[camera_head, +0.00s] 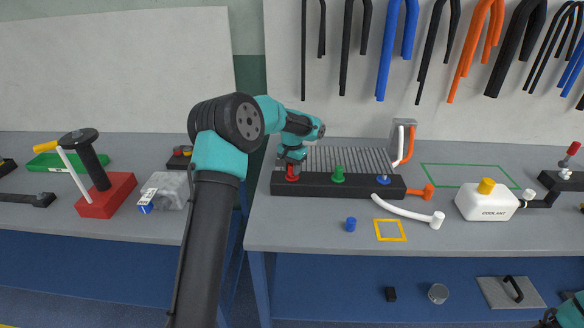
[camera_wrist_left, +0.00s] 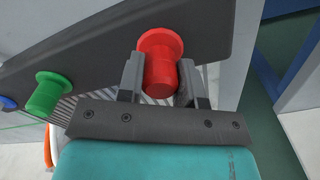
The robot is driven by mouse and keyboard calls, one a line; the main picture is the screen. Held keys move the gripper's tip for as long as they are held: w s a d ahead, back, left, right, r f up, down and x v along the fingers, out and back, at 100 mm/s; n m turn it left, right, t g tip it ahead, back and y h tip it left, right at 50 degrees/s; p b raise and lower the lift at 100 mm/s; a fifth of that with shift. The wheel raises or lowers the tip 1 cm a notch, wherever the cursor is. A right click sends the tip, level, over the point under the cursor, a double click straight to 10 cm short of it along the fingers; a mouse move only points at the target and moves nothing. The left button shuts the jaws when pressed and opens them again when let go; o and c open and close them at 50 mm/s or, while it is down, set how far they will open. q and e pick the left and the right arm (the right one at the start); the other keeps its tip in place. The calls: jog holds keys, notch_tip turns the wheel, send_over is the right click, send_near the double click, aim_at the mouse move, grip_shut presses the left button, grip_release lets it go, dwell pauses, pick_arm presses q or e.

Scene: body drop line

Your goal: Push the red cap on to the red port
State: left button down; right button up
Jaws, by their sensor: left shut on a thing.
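My left gripper (camera_wrist_left: 160,82) is shut on the red cap (camera_wrist_left: 160,74), with one finger on each side of it. In the wrist view the cap's far end meets a wider red round flange, which looks like the red port (camera_wrist_left: 160,41); I cannot tell whether the cap is fully seated. In the head view my left gripper (camera_head: 291,161) points down over the left end of the black manifold block (camera_head: 310,186), and red (camera_head: 291,175) shows just under it. The gripper hides most of the cap there.
A green fitting (camera_head: 338,174) and a blue port (camera_head: 383,180) stand on the same block. A blue cap (camera_head: 350,224) lies in front, beside a yellow square outline (camera_head: 390,230). A white hose (camera_head: 405,211) and a coolant jug (camera_head: 487,203) are to the right.

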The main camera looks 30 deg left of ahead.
pick_arm(q)
jog(key=shift+f, duration=0.3)
jog(key=c, duration=0.7)
grip_release()
jog(key=shift+r, duration=0.1)
notch_tip(320, 180, up, 17)
dwell(0.5)
